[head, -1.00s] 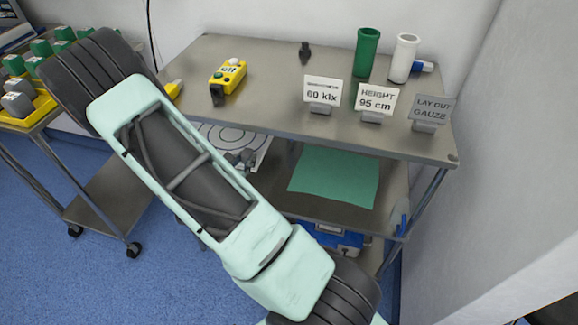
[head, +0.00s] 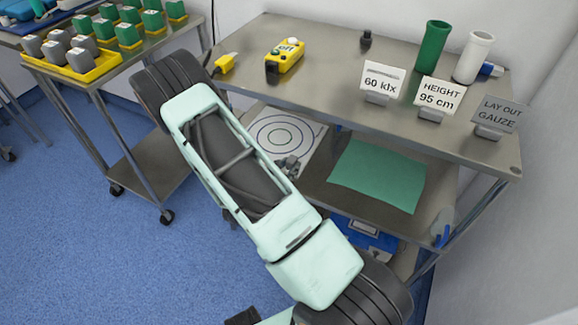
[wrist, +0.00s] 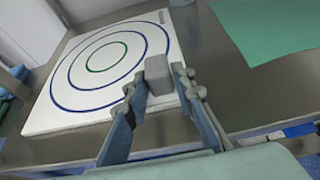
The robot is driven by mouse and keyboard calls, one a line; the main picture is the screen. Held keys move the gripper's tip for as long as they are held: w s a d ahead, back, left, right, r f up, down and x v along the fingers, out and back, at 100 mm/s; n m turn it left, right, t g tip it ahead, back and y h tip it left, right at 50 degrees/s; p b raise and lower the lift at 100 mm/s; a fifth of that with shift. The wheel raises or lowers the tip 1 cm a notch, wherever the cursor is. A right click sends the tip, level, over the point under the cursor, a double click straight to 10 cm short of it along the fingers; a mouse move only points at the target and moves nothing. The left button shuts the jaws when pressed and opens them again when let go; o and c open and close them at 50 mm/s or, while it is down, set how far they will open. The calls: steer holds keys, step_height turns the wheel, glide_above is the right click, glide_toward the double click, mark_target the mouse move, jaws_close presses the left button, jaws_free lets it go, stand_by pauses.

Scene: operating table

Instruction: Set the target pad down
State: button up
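The target pad (head: 312,131) is a white square board with blue rings and a green inner ring. It lies flat at the left of the lower shelf (head: 312,182), left of the green cloth; the wrist view shows it close up (wrist: 50,118). A grey block (wrist: 158,75) stands at the pad's near right edge. My gripper (wrist: 160,82) has one finger on each side of this block and looks shut on it. I cannot tell whether the pad's underside touches the shelf. In the head view my arm hides the pad's lower left part.
The green cloth (head: 378,175) lies right of the pad. The top shelf (head: 330,60) overhangs and carries a yellow device (head: 286,57), signs (head: 383,80), a green cup (head: 433,46) and a white cup (head: 473,57). A side cart (head: 110,62) with green and grey blocks stands left.

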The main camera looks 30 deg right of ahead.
steer(key=shift+o, duration=1.2)
steer(key=shift+r, duration=0.1)
steer(key=p+v, duration=0.2)
steer(key=v, duration=1)
